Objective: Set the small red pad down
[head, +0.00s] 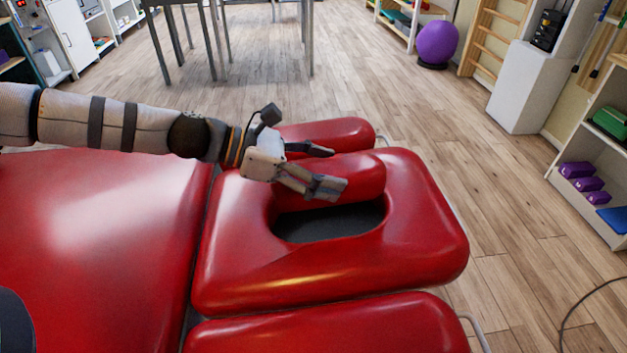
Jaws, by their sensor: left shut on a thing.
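The small red pad (362,177) is a rounded, glossy red block in the head view. My left gripper (325,171) is shut on it, with one finger on its near side and the other along its far side. The pad lies over the far part of the oval face hole (330,224) in the red headrest (425,225) of the treatment table. I cannot tell whether the pad touches the headrest. The gripper hides the pad's left part. My right gripper is not in view.
The table's long red section (95,230) is bare at left. Red side cushions flank the headrest, one behind (340,131) and one in front (340,328). A purple ball (436,43) and a white shelf (590,205) stand beyond, with open wooden floor between.

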